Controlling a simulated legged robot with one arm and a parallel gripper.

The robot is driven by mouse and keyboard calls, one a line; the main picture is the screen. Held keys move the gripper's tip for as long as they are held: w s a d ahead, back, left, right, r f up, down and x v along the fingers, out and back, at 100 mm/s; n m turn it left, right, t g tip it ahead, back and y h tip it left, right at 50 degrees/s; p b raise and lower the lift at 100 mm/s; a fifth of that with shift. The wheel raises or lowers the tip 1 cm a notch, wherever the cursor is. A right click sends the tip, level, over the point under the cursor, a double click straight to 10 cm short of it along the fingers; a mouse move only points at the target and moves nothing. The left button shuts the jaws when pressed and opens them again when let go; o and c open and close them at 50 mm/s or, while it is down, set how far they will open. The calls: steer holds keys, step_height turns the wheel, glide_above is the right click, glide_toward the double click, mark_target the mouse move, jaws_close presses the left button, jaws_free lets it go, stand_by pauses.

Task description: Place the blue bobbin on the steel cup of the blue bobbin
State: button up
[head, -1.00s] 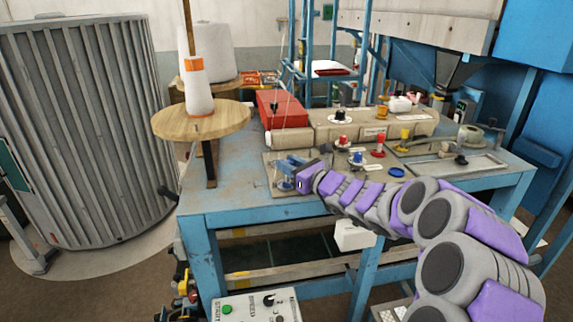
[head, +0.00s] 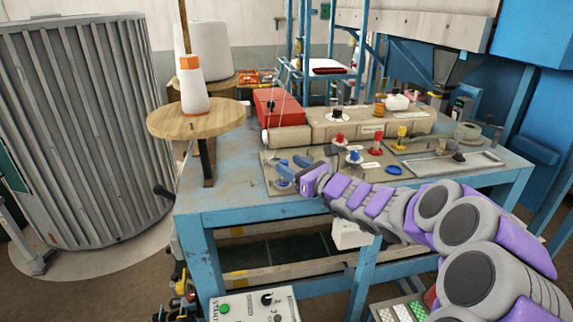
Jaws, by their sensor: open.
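My gripper (head: 287,170) is open over the left part of the grey panel on the blue table, with dull blue parts at its tip. Whether all of these are fingers, or one is a bobbin, I cannot tell. A small blue piece on a pale base (head: 355,157) stands upright on the panel to the right of my gripper, apart from it. A flat blue disc (head: 394,169) lies farther right. Which blue piece is the bobbin, and which base is its steel cup, is too small to tell. My gripper hides part of the panel below it.
A red piece (head: 376,145) and a yellow piece (head: 401,138) stand behind the blue one. A red box (head: 278,106) and a beige housing (head: 345,122) line the back. A round wooden stand (head: 205,128) with a thread cone (head: 194,90) is at left.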

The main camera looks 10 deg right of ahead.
steer(key=v, duration=0.8)
steer(key=shift+s, duration=0.45)
